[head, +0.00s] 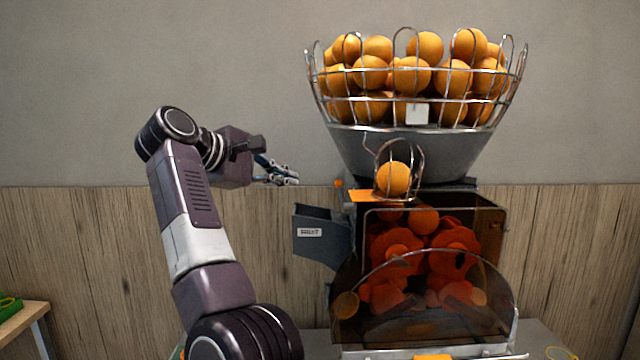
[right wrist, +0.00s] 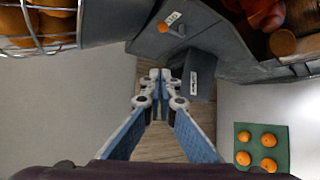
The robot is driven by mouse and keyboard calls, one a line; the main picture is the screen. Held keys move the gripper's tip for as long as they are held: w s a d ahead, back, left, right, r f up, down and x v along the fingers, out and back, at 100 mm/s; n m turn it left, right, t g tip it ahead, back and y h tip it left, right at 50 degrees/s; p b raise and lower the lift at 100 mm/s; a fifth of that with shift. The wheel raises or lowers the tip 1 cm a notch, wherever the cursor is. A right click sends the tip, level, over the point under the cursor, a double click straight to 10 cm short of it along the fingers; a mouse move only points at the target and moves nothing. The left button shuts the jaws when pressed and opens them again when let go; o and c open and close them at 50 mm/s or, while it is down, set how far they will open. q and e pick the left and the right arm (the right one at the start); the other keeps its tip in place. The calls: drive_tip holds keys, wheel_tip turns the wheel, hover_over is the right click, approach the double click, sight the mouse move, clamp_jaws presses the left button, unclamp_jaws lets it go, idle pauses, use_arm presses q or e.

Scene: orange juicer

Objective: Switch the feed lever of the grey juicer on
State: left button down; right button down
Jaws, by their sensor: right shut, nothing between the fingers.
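The grey juicer (head: 325,265) stands right of centre in the head view, with a wire basket of oranges on top. Its feed lever (head: 338,183) shows as a small orange knob on the left side, just under the hopper. In the right wrist view the lever (right wrist: 163,27) is orange, beside a small white label on the grey body. My right gripper (head: 292,179) is shut and empty, left of the lever with a gap between them. Its fingertips (right wrist: 160,75) meet below the lever in the right wrist view. My left gripper is out of view.
A grey chute (head: 318,247) with a white label juts from the juicer's left side, below my right gripper. The wire basket (head: 415,125) overhangs above. A green mat (right wrist: 281,135) with several oranges shows in the right wrist view.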

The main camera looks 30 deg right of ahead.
sight(340, 193)
drive_tip(key=d+f+p, duration=0.2)
drive_tip(key=d+p, duration=0.1)
drive_tip(key=d, duration=0.6)
drive_tip(key=shift+s+f+p, duration=0.2)
drive_tip(key=shift+s+p, duration=0.2)
drive_tip(key=shift+d, duration=0.1)
drive_tip(key=b, duration=0.3)
drive_tip(key=s+m+t+h+b, duration=0.1)
drive_tip(key=b, duration=0.2)
drive_tip(key=shift+s+a+f, duration=0.2)
drive_tip(key=shift+a+f, duration=0.05)
drive_tip(key=shift+a, duration=0.1)
